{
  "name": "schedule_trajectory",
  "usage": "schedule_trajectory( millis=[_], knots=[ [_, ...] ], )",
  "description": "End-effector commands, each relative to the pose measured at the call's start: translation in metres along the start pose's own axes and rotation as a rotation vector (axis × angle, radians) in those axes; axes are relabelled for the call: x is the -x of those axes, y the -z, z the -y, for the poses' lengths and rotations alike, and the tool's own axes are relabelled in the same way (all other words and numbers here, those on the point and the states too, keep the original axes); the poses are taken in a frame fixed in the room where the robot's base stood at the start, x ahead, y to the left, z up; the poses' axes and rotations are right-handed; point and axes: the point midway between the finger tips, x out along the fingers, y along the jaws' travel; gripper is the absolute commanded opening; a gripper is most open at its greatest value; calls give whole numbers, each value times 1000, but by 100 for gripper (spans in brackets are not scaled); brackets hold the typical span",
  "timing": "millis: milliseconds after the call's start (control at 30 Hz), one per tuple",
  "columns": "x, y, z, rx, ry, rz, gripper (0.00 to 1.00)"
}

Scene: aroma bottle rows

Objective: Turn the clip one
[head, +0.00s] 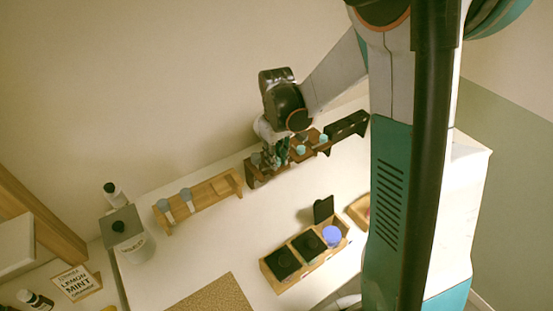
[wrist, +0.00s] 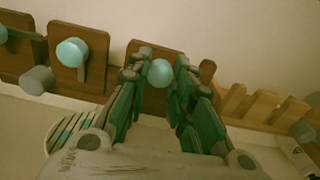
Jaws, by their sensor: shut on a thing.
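A brown rack (head: 256,180) stands near the back edge of the white table, with teal round-headed pieces on it, likely the clips. In the wrist view, one teal head (wrist: 160,72) sits between my fingers in front of a brown panel. My gripper (wrist: 160,78) is shut on this piece; in the head view my gripper (head: 276,160) is at the rack's left part. The middle teal piece (wrist: 71,52) has a bar pointing down beside it. The far-left one (wrist: 3,34) has a bar pointing right. The held piece's bar is hidden by my fingers.
A light wooden rack (head: 200,196) with grey-blue capped bottles stands left of the brown rack. A wooden box (head: 296,272) with dark compartments is at the front right. A canister (head: 134,248) and a lemon mint sign (head: 76,283) are at the left. The table's middle is clear.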

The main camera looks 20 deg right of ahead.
Motion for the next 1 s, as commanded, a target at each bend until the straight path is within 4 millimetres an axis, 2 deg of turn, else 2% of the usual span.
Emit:
schedule_trajectory(
  millis=[400, 1000],
  knots=[
    [0, 0, 0, 206, 0, -1, 0],
    [0, 0, 0, 239, 0, -1, 0]
  ],
)
